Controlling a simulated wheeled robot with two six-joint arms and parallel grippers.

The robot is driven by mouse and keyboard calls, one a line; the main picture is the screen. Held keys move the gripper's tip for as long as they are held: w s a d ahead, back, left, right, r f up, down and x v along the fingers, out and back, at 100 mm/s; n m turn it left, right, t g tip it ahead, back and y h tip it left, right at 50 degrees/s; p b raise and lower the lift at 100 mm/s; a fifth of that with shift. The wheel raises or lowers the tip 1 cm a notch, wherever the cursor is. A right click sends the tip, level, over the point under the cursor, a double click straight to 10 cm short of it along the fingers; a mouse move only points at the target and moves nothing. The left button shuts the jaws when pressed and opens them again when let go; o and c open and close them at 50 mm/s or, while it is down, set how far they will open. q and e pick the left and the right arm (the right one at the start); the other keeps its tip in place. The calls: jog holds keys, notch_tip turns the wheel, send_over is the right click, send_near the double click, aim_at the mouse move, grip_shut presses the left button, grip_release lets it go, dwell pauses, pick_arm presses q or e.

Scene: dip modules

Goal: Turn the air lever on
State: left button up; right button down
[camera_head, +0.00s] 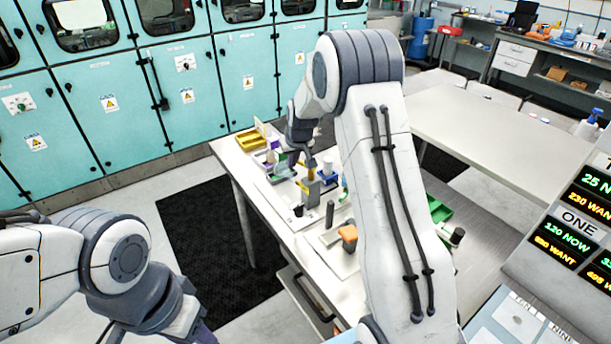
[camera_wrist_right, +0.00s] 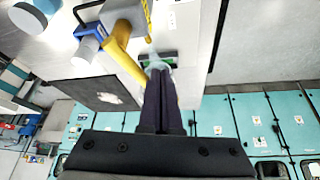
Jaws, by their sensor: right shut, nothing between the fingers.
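A yellow lever (camera_wrist_right: 121,52) shows in the right wrist view, on a grey block with a blue part (camera_wrist_right: 88,42) beside it. I take it to be the air lever. In the head view a small yellow piece (camera_head: 311,174) stands among the modules on the white table. My right gripper (camera_wrist_right: 158,72) is shut and empty, its fingertips close beside the lever's end. I cannot tell whether they touch. In the head view it is small and partly hidden by its own arm. My left arm comes in at the lower left; its gripper is out of view.
The white table (camera_head: 262,215) carries several modules, a yellow bin (camera_head: 250,140), a green bin (camera_head: 438,209) and an orange knob (camera_head: 348,233). Teal cabinets (camera_head: 120,105) line the back. A display panel (camera_head: 585,225) stands at the right. Dark mats lie on the floor.

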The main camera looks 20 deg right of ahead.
dwell(0.3)
jog(key=s+a+r+b, duration=0.3)
jog(key=a+r, duration=0.4)
jog(key=r, duration=0.1)
jog(key=shift+s+a+r, duration=0.15)
jog(key=shift+s+a, duration=0.1)
jog(key=shift+a, duration=0.1)
